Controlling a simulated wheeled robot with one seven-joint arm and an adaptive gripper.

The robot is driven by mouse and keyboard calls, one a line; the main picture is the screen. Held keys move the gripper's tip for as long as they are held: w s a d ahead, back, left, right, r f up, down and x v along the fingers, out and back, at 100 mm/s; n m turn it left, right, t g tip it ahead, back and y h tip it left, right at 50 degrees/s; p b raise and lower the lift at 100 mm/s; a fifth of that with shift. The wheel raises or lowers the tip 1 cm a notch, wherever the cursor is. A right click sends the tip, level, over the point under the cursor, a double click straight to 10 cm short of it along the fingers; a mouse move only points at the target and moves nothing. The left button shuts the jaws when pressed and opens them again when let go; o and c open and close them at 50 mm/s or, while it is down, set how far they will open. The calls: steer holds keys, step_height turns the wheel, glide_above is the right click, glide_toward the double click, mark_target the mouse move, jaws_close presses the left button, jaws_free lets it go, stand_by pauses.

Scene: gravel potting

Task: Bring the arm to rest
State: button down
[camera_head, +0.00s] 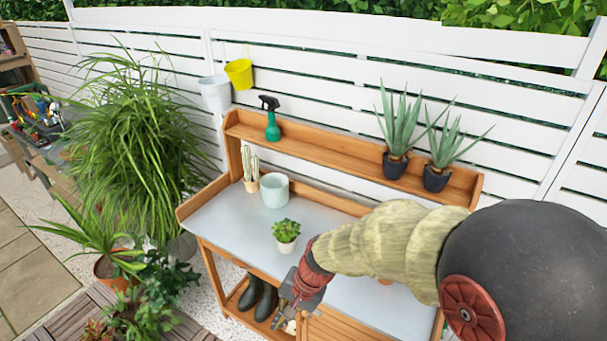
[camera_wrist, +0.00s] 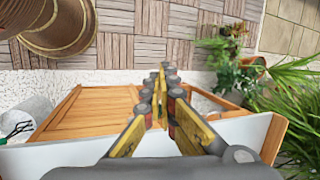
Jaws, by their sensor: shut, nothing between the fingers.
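My gripper (camera_head: 291,312) is at the front edge of the potting bench, at the bottom middle of the head view. My arm reaches to it from the right and hides part of the bench. In the wrist view the two yellow-padded fingers (camera_wrist: 162,78) meet at their tips, with nothing between them. They point out past the bench edge, over the ground. The bench's grey top (camera_head: 222,221) carries a small leafy plant in a white pot (camera_head: 287,235), just behind my gripper.
A pale green pot (camera_head: 274,190) and a potted cactus (camera_head: 250,170) stand at the bench's back left. A spray bottle (camera_head: 271,120) and two potted aloes are on the shelf. Dark boots (camera_head: 262,300) stand below. Large plants (camera_head: 135,140) crowd the left. Decking (camera_wrist: 150,30) lies beyond the fingers.

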steer(key=s+d+r+n+t+h+b, duration=0.1)
steer(key=s+d+r, duration=0.3)
steer(key=d, duration=0.4)
steer(key=s+d+r+n+t+h+b, duration=0.2)
steer(key=s+d+r+t+b, duration=0.1)
steer(key=d, duration=0.5)
steer(key=s+d+r+n+t+h+b, duration=0.1)
steer(key=s+d+r+b, duration=0.3)
steer(key=d, duration=0.4)
steer(key=shift+s+d+r+t, duration=0.3)
steer(key=shift+s+r+t, duration=0.25)
steer(key=shift+r, duration=0.4)
steer(key=shift+f, duration=0.1)
